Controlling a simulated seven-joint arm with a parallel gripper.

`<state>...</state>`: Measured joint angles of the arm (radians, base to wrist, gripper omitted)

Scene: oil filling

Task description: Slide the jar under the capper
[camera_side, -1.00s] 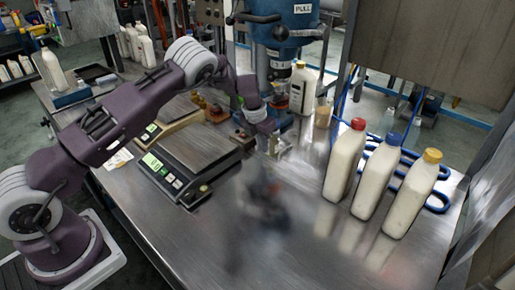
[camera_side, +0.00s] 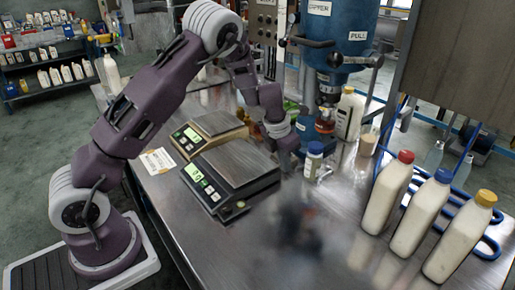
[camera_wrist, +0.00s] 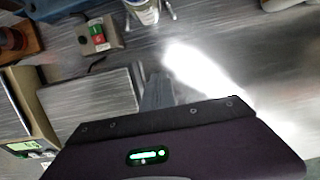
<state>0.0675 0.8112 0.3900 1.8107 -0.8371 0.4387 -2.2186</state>
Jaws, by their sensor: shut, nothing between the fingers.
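A small jar with a blue cap and a pale greenish label (camera_side: 314,162) stands upright on the steel table, in front of the capper. Part of a labelled container, which looks like this jar, shows at the top edge of the wrist view (camera_wrist: 145,11). The capper (camera_side: 340,38) is a blue column machine marked CAPPER and PULL, standing behind the jar. My gripper (camera_side: 291,163) is low over the table, just left of the jar. In the wrist view my gripper (camera_wrist: 157,88) is shut and empty, with the fingers apart from the container.
A scale (camera_side: 232,170) lies close left of my gripper. A button box (camera_wrist: 98,38) shows in the wrist view. A white bottle (camera_side: 348,118) and small beaker (camera_side: 367,145) stand right of the capper. Red-, blue- and yellow-capped bottles (camera_side: 420,214) stand at right.

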